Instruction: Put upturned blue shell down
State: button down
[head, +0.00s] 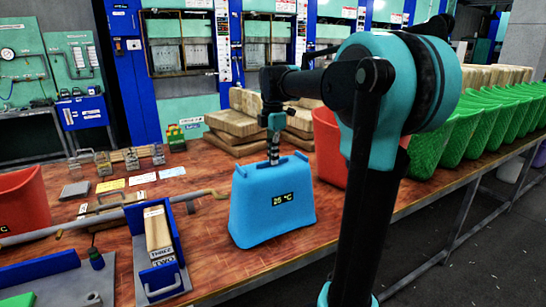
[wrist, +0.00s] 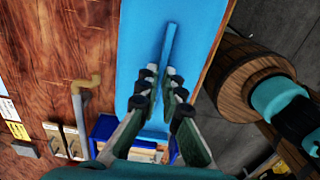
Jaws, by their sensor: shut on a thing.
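In the wrist view, my gripper (wrist: 160,77) is shut on the thin raised rib of the shell (wrist: 138,35). The shell's underside is hidden.
A blue holder with a wooden block (head: 157,228) stands left of the shell. Stacked tan blocks (head: 238,122) lie behind it, and a red bin (head: 327,150) stands to the right, partly behind my arm. Green bins (head: 455,140) line the right. The table's front edge is close.

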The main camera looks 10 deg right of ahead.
jog(key=shift+f, duration=0.1)
jog(key=c, duration=1.7)
grip_release()
notch_tip(320, 180, up, 12)
